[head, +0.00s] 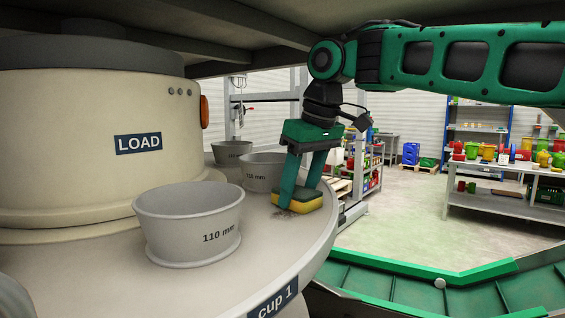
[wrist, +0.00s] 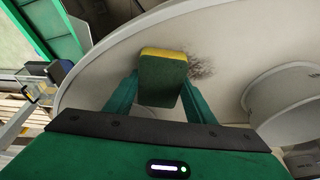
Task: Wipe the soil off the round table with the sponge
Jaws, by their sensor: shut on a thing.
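In the wrist view the sponge (wrist: 162,77) sits between the two green fingers of the gripper (wrist: 161,92). The sponge is low over the outer edge of the round table (head: 270,225); I cannot tell whether it touches the surface. A dark smear of soil (head: 285,214) lies beside the sponge on the table. In the wrist view the soil (wrist: 203,71) spreads just right of the sponge, and part of it may be hidden.
A grey 110 mm cup (head: 190,222) stands on the table at front left. Another cup (head: 262,172) stands close behind the gripper, and a third cup (head: 232,152) is farther back. A beige LOAD housing (head: 85,140) fills the left. A green-edged trough (head: 430,285) lies below right.

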